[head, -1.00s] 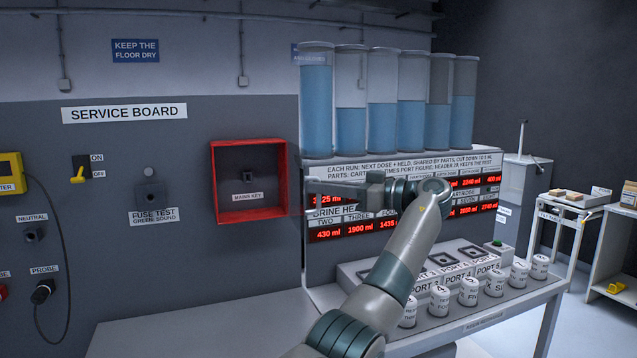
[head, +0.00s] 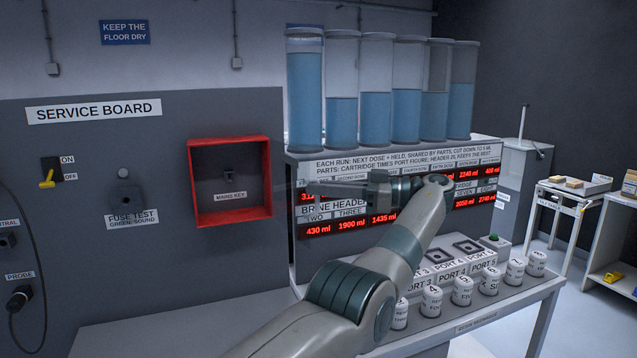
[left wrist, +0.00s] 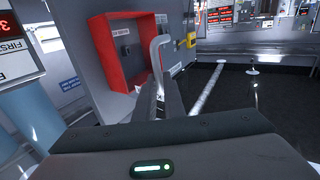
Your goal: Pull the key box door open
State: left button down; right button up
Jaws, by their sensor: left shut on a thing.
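The key box (head: 232,211) is a red, open-fronted frame on the grey service board. The main key switch (head: 229,179) shows inside it, above its label. My left gripper (head: 310,188) is right of the box in the head view, fingers pointing left toward it. In the left wrist view the fingers (left wrist: 166,92) are shut on a pale, bent handle (left wrist: 158,48) beside the red box (left wrist: 106,58). The door looks see-through; only a faint panel shows around the fingers, standing out from the box's right side. Its exact angle is hard to tell. My right gripper is out of view.
The brine header panel (head: 400,160), with red figures and blue-filled cylinders (head: 305,95), stands behind my left arm. White cartridges (head: 462,291) stand on the bench at right. A yellow-handled switch (head: 47,180) and fuse test socket (head: 125,200) are left of the box.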

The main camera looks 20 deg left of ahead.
pick_arm(q)
jog(key=shift+w+a+r, duration=0.15)
jog(key=shift+a+r, duration=0.05)
jog(key=shift+a, duration=0.1)
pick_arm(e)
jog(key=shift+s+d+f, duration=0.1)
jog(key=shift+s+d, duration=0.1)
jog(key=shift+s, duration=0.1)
pick_arm(q)
jog(key=c, duration=2)
grip_release()
jog(key=shift+o, duration=0.8)
jog(key=shift+w+a+f+g, duration=0.1)
jog(key=shift+a+f+g, duration=0.15)
jog(key=shift+a+g, duration=0.1)
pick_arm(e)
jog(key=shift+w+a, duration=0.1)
pick_arm(q)
jog(key=shift+d, duration=0.1)
jog(key=shift+d+f, duration=0.1)
